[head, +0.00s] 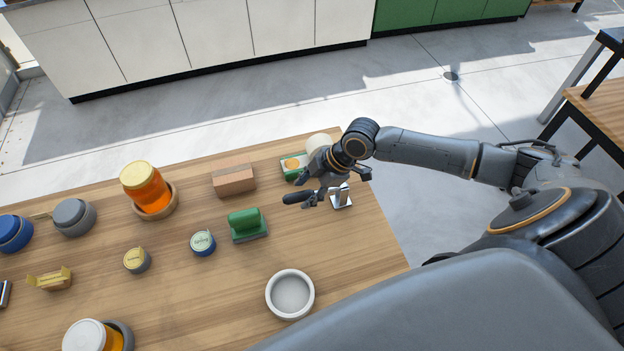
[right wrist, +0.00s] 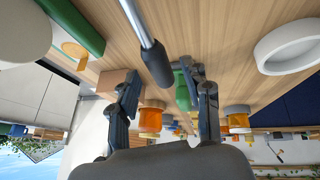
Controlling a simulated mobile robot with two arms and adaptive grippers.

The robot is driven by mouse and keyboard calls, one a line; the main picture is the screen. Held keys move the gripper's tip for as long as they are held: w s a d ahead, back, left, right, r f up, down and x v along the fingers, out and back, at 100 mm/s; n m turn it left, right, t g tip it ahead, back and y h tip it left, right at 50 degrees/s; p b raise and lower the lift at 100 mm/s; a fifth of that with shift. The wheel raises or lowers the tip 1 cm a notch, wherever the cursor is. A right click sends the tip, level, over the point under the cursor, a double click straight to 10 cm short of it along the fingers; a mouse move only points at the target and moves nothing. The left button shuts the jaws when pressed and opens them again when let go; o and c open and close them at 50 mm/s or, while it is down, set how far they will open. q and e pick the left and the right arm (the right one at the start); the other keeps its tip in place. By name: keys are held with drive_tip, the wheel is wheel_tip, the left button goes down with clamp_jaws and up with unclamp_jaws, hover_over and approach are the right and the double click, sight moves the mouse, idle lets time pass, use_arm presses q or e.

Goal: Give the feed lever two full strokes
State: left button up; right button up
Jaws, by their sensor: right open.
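The feed lever has a dark grip (head: 297,197) and a bright metal bracket (head: 341,196) near the right end of the wooden table. In the right wrist view its pale rod comes down from the top edge to the dark grip (right wrist: 155,64). My right gripper (head: 314,182) is open above and close beside the grip. In the right wrist view the grip lies ahead of the gap between the two spread fingers (right wrist: 166,100), and neither finger is closed on it. Whether a finger touches it I cannot tell. My left gripper is out of view.
A white bowl (head: 290,313) stands in front of the lever. A green block (head: 246,222), a small tin (head: 203,242), a cardboard box (head: 233,180) and an amber jar (head: 147,188) stand to the left. A green item with an orange disc (head: 293,166) lies behind the lever.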

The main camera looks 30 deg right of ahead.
drive_tip(key=p+v, duration=0.4)
drive_tip(key=v, duration=0.1)
drive_tip(key=shift+s+d+r, duration=0.1)
drive_tip(key=shift+s+r, duration=0.05)
drive_tip(key=shift+r, duration=0.15)
drive_tip(key=shift+d, duration=0.1)
idle(0.4)
